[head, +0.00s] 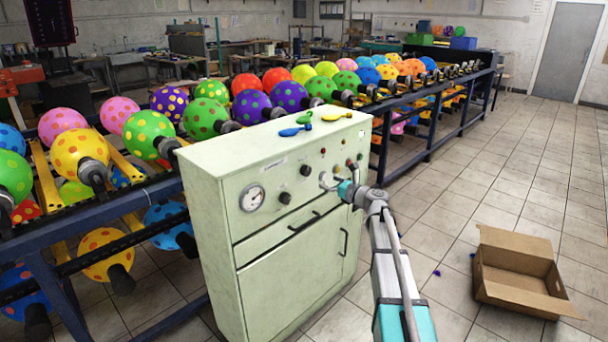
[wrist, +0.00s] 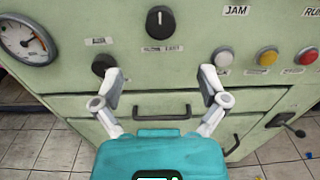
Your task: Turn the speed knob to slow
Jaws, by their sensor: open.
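A pale green machine cabinet (head: 290,262) carries two black knobs on its front. The upper knob (wrist: 160,22) has a white pointer mark standing about upright, with a small, hardly legible label below it that seems to end in "FAST". It also shows in the head view (head: 306,170). The lower knob (wrist: 103,65) sits left of it, close by my left finger and partly covered; it shows in the head view too (head: 285,197). My gripper (wrist: 161,74) is open and empty, its fingers spread below the upper knob. In the head view my gripper (head: 328,181) is before the panel, right of the knobs.
A gauge (wrist: 27,40) is left of the knobs. White, yellow and red buttons (wrist: 267,57) are to the right, under a "JAM" label. Drawer handles lie below. Loose balloons (head: 295,131) lie on the cabinet top. A balloon rack stands behind; an open cardboard box (head: 518,270) is right.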

